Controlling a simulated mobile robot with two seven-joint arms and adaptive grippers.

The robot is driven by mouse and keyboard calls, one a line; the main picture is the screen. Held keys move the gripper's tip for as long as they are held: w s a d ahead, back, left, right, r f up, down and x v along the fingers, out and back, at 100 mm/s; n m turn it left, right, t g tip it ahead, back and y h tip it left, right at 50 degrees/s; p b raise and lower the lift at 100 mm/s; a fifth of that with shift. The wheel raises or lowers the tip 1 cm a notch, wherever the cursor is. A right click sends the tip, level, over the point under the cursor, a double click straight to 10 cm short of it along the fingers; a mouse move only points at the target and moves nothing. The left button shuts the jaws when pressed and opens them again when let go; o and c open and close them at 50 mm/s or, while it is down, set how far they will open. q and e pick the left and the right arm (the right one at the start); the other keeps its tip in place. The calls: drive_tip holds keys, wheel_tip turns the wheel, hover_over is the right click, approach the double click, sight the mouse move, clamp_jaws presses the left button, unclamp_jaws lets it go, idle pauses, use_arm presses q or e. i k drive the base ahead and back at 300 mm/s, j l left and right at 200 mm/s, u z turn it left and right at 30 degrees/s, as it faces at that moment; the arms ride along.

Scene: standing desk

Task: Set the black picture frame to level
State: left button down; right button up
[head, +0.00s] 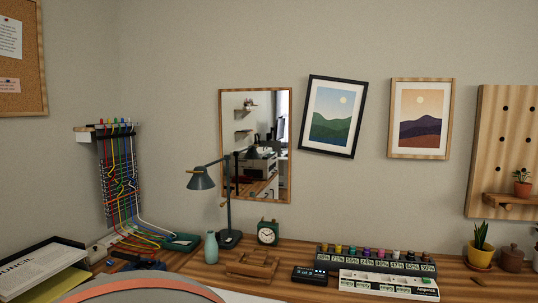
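The black picture frame (332,117) hangs on the back wall, right of the mirror. It holds a green and blue mountain print with a pale moon. It is tilted clockwise, with its top and bottom edges sloping down to the right. Nothing covers it. Neither my left nor my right gripper is in the head view, and nothing is seen touching the frame.
A wood-framed mirror (255,145) and a wood-framed orange print (421,118) hang either side of it. Below, the desk (290,258) carries a lamp (228,205), a clock (267,232) and a rack of small bottles (375,262). The wall around the frame is clear.

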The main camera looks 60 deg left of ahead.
sight(333, 113)
drive_tip(key=u, duration=0.4)
drive_tip(key=j+u, duration=0.1)
drive_tip(key=u, duration=0.25)
drive_tip(key=i+u, duration=0.1)
drive_tip(key=u, duration=0.7)
drive_tip(key=i+j, duration=0.1)
drive_tip(key=i, duration=0.3)
drive_tip(key=i+j+u, duration=0.1)
drive_tip(key=i, duration=0.25)
